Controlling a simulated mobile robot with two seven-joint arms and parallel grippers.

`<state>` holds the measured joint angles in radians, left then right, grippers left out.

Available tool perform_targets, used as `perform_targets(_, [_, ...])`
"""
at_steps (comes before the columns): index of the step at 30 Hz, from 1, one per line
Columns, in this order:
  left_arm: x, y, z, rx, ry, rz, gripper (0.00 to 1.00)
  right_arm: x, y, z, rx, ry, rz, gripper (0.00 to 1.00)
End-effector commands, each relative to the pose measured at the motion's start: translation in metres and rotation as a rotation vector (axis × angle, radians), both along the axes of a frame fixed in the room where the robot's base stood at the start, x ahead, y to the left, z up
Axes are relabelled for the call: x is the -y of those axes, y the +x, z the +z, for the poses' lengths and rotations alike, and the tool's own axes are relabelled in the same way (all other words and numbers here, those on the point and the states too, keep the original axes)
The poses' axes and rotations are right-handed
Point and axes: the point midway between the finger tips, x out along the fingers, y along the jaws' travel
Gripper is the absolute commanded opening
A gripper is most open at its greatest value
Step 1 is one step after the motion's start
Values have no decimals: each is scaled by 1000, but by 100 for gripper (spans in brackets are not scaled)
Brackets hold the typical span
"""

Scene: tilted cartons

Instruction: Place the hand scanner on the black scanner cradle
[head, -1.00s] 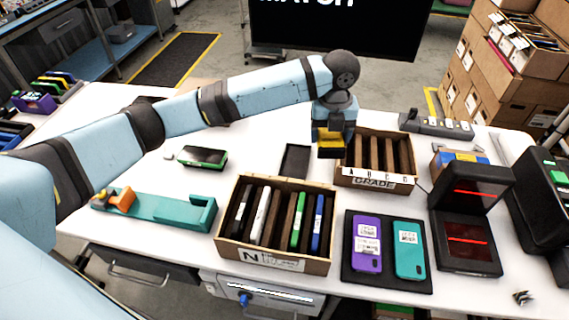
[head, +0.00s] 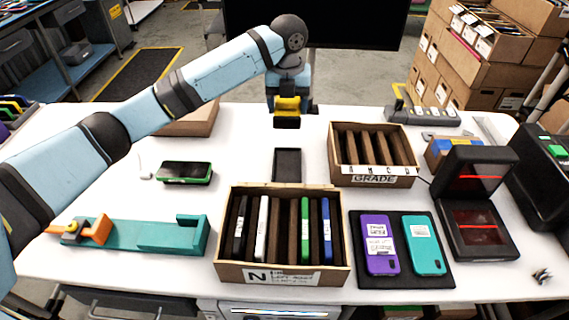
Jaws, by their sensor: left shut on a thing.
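My left gripper (head: 288,92) points down over the back of the white table and is shut on the yellow and black hand scanner (head: 287,106). The arm hides part of the gripper, and its fingertips are hard to make out. The black scanner cradle (head: 287,163) appears to be the dark flat holder behind the carton marked N; nothing rests on it. In the picture the scanner is above and behind the cradle, apart from it. My right gripper is not in view.
Carton N (head: 225,268) holds several upright phones. The GRADE carton (head: 410,172) is right of the cradle. A dark phone (head: 185,172) lies to the left, behind a teal fixture (head: 150,235). A black mat (head: 400,282) bears two phones, beside a red-lit device (head: 478,228).

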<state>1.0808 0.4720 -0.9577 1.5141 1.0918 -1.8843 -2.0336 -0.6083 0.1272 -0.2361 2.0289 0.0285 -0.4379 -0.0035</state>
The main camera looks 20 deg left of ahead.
Motion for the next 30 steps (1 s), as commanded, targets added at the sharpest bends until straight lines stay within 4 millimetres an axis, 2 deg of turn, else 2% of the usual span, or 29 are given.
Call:
perform_targets(3, [0,-1,-33,-3,1,0,49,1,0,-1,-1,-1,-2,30])
perform_targets(12, [0,-1,-111,-3,1,1,49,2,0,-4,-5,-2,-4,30])
perform_targets(16, [0,-1,-131,0,1,0,49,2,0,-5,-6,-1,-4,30])
perform_targets(23, [0,-1,-147,0,0,0,49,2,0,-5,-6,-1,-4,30])
perform_targets(30, [0,-1,-181,0,1,0,49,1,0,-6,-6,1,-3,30])
